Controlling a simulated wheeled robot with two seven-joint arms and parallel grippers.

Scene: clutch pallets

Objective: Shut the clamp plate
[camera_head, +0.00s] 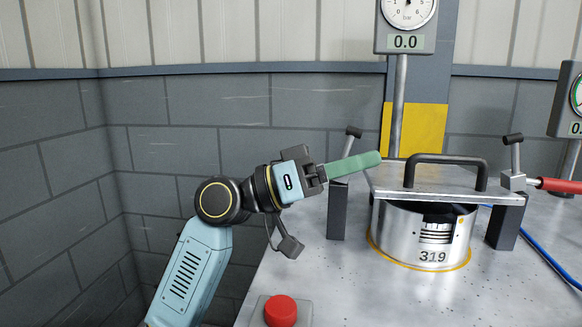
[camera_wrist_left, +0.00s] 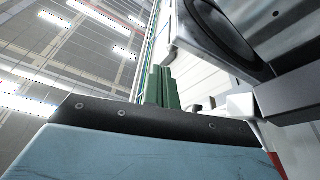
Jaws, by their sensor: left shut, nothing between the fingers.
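The clamp plate (camera_head: 388,183) is a flat metal plate with a black bar handle (camera_head: 446,161). It lies over the top of a round metal pot (camera_head: 395,227) marked 319, between two dark posts. A dark opening shows in the pot's upper front, under the plate. My left gripper (camera_head: 375,158) has green fingers, shut and empty. Its tips are by the plate's back left corner, left of the handle; I cannot tell whether they touch. The green fingers also show shut together in the left wrist view (camera_wrist_left: 160,88). My right gripper is not in view.
The left post (camera_head: 338,210) and right post (camera_head: 505,225) carry levers with black knobs. A red handle-like part (camera_head: 560,186) and a blue hose (camera_head: 545,258) are at the right. A red button (camera_head: 280,311) is at the table's front left. A gauge (camera_head: 405,25) stands behind.

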